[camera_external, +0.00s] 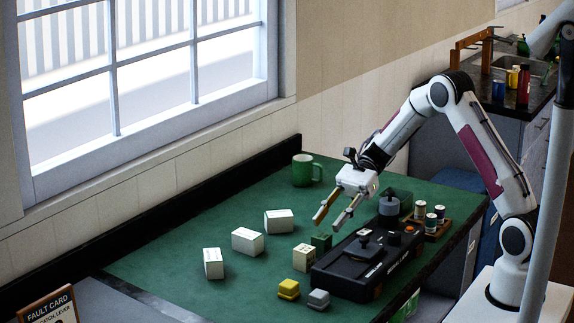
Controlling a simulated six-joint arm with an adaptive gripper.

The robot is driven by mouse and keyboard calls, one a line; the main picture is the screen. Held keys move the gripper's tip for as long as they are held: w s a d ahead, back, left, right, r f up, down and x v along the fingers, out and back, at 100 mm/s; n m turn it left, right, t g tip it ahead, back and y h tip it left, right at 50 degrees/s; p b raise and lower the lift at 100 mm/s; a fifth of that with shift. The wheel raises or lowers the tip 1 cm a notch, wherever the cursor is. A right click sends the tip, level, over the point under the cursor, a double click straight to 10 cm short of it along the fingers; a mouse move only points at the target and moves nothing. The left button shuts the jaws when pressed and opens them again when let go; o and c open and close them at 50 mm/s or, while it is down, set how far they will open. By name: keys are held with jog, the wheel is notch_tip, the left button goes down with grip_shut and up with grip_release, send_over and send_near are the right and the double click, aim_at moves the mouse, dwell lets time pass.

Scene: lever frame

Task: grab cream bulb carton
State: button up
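A small cream carton (304,257) with dark markings stands on the green worktop, just left of the black lever unit. Three paler, white-looking cartons stand further left: one at the back (279,221), one in the middle (247,241) and one at the front left (213,263). Their labels are too small to read. My gripper (327,226) is open, with its fingers pointing down and to the left. Nothing shows between the fingers. It appears above a small green block (321,241), up and to the right of the cream carton.
The black lever unit (367,262) stands right of the cartons. A yellow block (289,288) and a grey block (319,299) sit near the front. A green mug (306,171) stands at the back. A wooden tray (432,230) holds spools. The worktop's left part is clear.

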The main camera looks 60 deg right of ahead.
aim_at(304, 248)
dwell(0.3)
jog(key=shift+x, duration=3.4)
jog(key=shift+a, duration=0.1)
jog(key=shift+x, duration=2.55)
jog(key=shift+w+r, duration=0.1)
jog(key=shift+w, duration=0.05)
jog(key=c, duration=0.6)
